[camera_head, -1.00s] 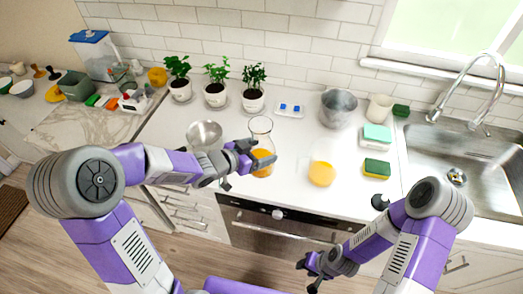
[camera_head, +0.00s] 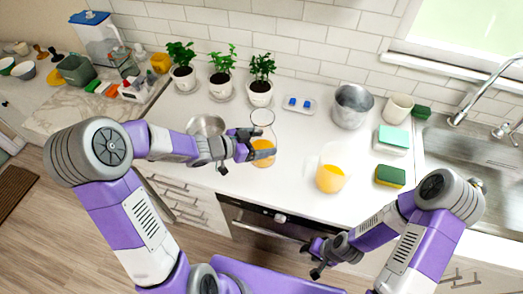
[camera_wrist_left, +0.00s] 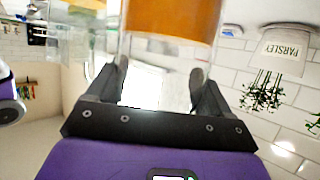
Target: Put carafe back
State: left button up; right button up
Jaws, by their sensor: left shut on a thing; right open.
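The carafe (camera_head: 262,118) is clear glass with orange liquid in its lower part. It is upright at the counter's front, below the rightmost potted plant. My left gripper (camera_head: 258,144) is shut on its side. In the left wrist view, which is upside down, the carafe (camera_wrist_left: 172,18) stands between the two fingers (camera_wrist_left: 160,78). I cannot tell if its base touches the counter. My right gripper (camera_head: 318,260) is open and empty, low in front of the counter. A second clear vessel (camera_head: 331,177) with orange liquid stands on the counter to the right.
Potted plants (camera_head: 259,92) line the back wall. A metal pot (camera_head: 351,106), white cup (camera_head: 398,107), sponges (camera_head: 390,176) and sink (camera_head: 450,150) are to the right. White counter between carafe and pot is clear.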

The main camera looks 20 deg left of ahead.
aim_at(261, 148)
pick_arm(q)
jog(key=shift+f+b, duration=0.6)
jog(key=shift+f, duration=1.1)
jog(key=shift+f, duration=0.15)
jog(key=o, duration=1.8)
jog(key=shift+f, duration=0.1)
jog(key=shift+c, duration=0.2)
